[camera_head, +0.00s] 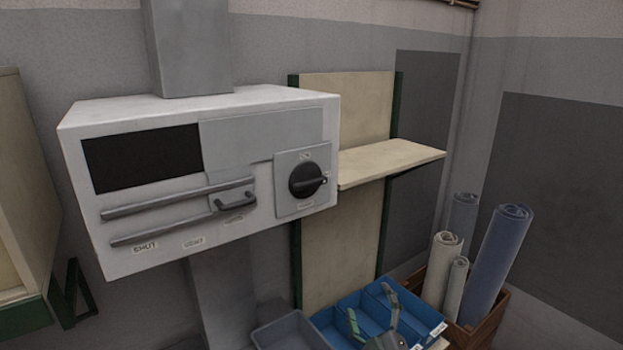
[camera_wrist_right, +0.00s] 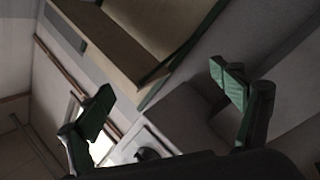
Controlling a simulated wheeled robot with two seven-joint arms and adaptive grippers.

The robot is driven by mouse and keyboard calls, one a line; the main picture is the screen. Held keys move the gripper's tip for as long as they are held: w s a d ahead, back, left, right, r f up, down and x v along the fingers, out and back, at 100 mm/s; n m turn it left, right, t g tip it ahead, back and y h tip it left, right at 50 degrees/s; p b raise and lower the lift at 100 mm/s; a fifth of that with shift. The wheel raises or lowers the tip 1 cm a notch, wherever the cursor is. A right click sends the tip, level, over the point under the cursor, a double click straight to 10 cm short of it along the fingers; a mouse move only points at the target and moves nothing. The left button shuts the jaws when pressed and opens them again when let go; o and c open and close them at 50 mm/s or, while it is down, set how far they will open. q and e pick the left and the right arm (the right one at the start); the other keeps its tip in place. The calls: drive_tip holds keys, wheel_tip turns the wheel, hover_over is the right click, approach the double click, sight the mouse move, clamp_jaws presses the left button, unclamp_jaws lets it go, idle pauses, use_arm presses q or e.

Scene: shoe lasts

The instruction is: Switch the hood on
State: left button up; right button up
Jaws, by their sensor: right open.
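The hood (camera_head: 180,215) is a white box on the wall with a dark window, a grey duct above and two horizontal rails with a small handle (camera_head: 235,201). A black rotary knob (camera_head: 304,180) sits on a square plate at the right of its front, its pointer toward the right. Labels above and below the knob are too small to read surely. My right gripper (camera_head: 372,308) is low in the head view, open and empty, below and right of the knob and apart from it. In the right wrist view its fingers (camera_wrist_right: 165,95) are spread wide. My left gripper is out of view.
A shelf (camera_head: 390,162) juts out right of the hood. Blue bins (camera_head: 335,325) and a grey tray (camera_head: 290,330) lie below, near my right gripper. A wooden crate (camera_head: 490,325) with several upright rolls stands at the right. Open air lies before the hood's front.

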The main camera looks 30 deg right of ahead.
drive_tip(key=w+a+r+n+t+y, duration=0.1)
drive_tip(key=a+r+n+t+y, duration=0.35)
drive_tip(key=r, duration=0.45)
drive_tip(key=a+r+n+t+y, duration=0.35)
drive_tip(key=r+n, duration=0.25)
drive_tip(key=r, duration=0.3)
drive_tip(key=s+a+r+n+g+y, duration=0.2)
drive_tip(key=a+r+n+g+y, duration=0.35)
drive_tip(key=a+n+y, duration=0.75)
drive_tip(key=n+g+h, duration=0.3)
drive_tip(key=n+h, duration=0.5)
drive_tip(key=h, duration=0.4)
approach(313, 185)
drive_tip(key=w, duration=0.4)
drive_tip(key=shift+t, duration=0.25)
drive_tip(key=w+p, duration=0.1)
drive_tip(key=w, duration=0.1)
drive_tip(key=w+p, duration=0.1)
drive_tip(key=w, duration=0.1)
drive_tip(key=w+p, duration=0.1)
drive_tip(key=w, duration=0.1)
drive_tip(key=shift+a+p, duration=0.35)
drive_tip(key=shift+p, duration=0.05)
drive_tip(key=shift+w+f, duration=0.1)
drive_tip(key=shift+w, duration=0.35)
